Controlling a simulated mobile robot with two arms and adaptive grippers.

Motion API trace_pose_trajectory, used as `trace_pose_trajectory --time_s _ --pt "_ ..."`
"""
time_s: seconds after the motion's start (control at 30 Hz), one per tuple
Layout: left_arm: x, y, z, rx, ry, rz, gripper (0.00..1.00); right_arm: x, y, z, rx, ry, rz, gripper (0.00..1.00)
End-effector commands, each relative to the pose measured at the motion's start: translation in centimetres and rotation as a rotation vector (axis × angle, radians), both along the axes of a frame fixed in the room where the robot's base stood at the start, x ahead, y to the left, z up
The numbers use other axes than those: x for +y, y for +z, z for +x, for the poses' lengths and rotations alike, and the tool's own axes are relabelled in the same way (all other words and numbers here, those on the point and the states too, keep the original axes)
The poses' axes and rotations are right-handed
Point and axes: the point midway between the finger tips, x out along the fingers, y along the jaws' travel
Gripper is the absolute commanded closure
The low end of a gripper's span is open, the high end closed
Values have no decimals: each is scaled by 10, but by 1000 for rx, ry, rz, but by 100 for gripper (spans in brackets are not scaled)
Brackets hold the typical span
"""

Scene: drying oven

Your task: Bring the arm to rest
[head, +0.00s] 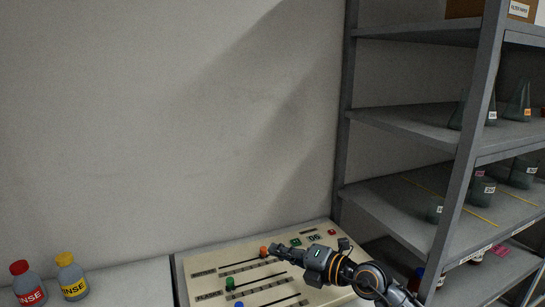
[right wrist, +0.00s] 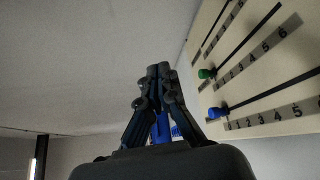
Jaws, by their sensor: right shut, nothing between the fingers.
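My right arm comes in from the lower right in the head view. My right gripper (head: 277,250) is shut and empty, over the upper part of the cream control panel (head: 215,262). In the head view its tip appears close to the orange slider knob (head: 263,251); I cannot tell whether they touch. In the right wrist view the closed fingers (right wrist: 160,72) point up, with the panel (right wrist: 228,50) to their right. A blue patch (right wrist: 161,127) shows between the finger links. My left gripper is not in view.
The panel also carries a green knob (head: 230,283) and a blue knob (right wrist: 217,112). Two rinse bottles, red-capped (head: 28,284) and yellow-capped (head: 71,277), stand at the lower left. A grey shelf rack (head: 462,190) with glassware stands at the right. The space before the wall is clear.

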Motion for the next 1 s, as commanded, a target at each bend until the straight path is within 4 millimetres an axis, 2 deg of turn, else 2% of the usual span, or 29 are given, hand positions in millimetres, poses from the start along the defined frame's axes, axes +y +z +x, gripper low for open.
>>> trace_pose_trajectory --time_s 0.07,0.17,0.23,0.33,0.37,0.4,0.47,0.5,0.57,0.6,0.7,0.8,1.0 --pt "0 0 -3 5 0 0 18 10 17 -18 -12 -10 195 100" --pt "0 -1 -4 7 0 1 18 -2 47 -37 -12 -95 508 100" --pt "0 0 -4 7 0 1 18 -30 60 -46 13 -216 739 100" --pt "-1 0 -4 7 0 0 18 -87 50 -56 99 -452 1016 100" --pt "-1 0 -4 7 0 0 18 -105 40 -59 137 -536 1085 100" --pt "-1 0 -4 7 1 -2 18 -129 22 -66 196 -653 1166 100" --pt "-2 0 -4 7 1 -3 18 -159 -10 -80 297 -825 1257 100" --pt "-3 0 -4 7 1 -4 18 -176 -33 -92 368 -936 1298 100" --pt "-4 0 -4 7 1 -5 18 -195 -68 -114 483 -1092 1335 100" --pt "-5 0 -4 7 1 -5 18 -204 -92 -131 565 -1192 1347 100" --pt "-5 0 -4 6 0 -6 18 -216 -144 -179 771 -1408 1335 100" --pt "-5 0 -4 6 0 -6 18 -217 -180 -224 948 -1558 1287 100" --pt "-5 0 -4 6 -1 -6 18 -207 -217 -295 1217 -1732 1172 100"
